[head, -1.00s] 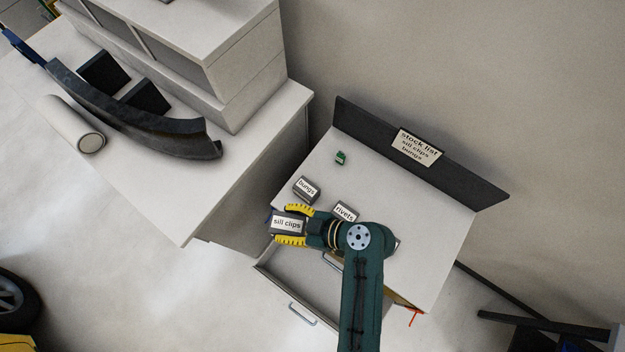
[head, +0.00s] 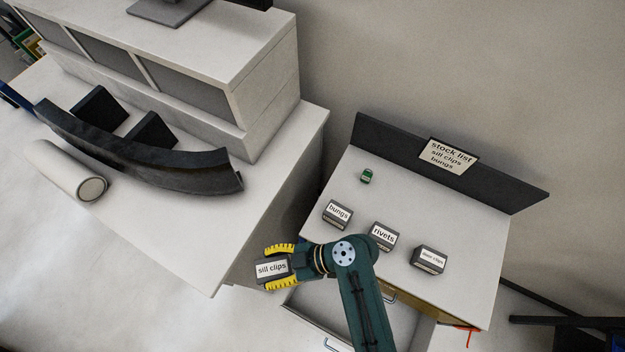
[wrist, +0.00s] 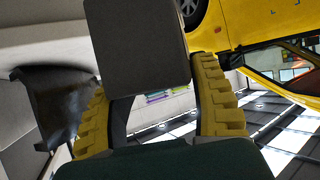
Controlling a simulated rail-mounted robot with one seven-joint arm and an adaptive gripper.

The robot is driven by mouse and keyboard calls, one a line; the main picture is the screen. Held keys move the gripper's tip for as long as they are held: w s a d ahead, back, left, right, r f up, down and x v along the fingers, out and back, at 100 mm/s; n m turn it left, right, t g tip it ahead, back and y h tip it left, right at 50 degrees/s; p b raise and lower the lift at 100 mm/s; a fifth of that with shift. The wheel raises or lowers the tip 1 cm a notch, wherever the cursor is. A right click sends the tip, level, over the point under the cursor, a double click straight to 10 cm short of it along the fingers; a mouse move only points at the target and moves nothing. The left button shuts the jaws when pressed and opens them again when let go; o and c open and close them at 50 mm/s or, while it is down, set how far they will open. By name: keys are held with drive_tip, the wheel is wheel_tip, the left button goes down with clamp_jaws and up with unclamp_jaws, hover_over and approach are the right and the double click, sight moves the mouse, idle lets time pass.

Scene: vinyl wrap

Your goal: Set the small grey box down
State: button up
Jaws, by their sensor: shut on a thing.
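The small grey box labelled "sill clips" (head: 271,269) is in my gripper (head: 279,267), between its yellow fingers. In the head view the box is held out left of the small cabinet, beside the larger white bench. In the wrist view the box (wrist: 138,45) is a plain dark grey block at the top centre, with a yellow finger of my gripper (wrist: 150,100) on each side. The wrist view does not show its label.
On the cabinet top (head: 420,200) stand the bungs box (head: 337,214), the rivets box (head: 383,236), another grey box (head: 429,259) and a small green item (head: 366,176). An open drawer (head: 330,311) is below. The white bench (head: 235,205) has free room.

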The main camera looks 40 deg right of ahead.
drive_tip(key=s+d+f+m+t+h+b, duration=0.1)
drive_tip(key=s+f+b, duration=0.4)
drive_tip(key=f+b, duration=0.9)
drive_tip(key=s+d+f+m+t+h+b, duration=0.2)
drive_tip(key=s+d+f+b, duration=0.4)
drive_tip(key=f+b, duration=0.8)
drive_tip(key=s+d+f+m+t+h+b, duration=0.1)
drive_tip(key=s+d+f+m+h+b, duration=0.2)
drive_tip(key=f+b, duration=1.2)
wheel_tip(320, 180, down, 10)
drive_tip(key=shift+s+d+r+m+t+h, duration=0.15)
drive_tip(key=shift+s+m+t+h, duration=0.15)
drive_tip(key=shift+s+m+h, duration=0.6)
drive_tip(key=shift+y, duration=0.3)
drive_tip(key=f+b, duration=0.2)
drive_tip(key=f, duration=0.1)
drive_tip(key=f+b, duration=0.2)
drive_tip(key=f, duration=0.2)
drive_tip(key=f+b, duration=0.2)
drive_tip(key=f, duration=0.1)
drive_tip(key=shift+s+f, duration=0.25)
drive_tip(key=shift+f, duration=0.05)
drive_tip(key=o, duration=1.3)
drive_tip(key=shift+c, duration=0.2)
drive_tip(key=shift+r, duration=0.15)
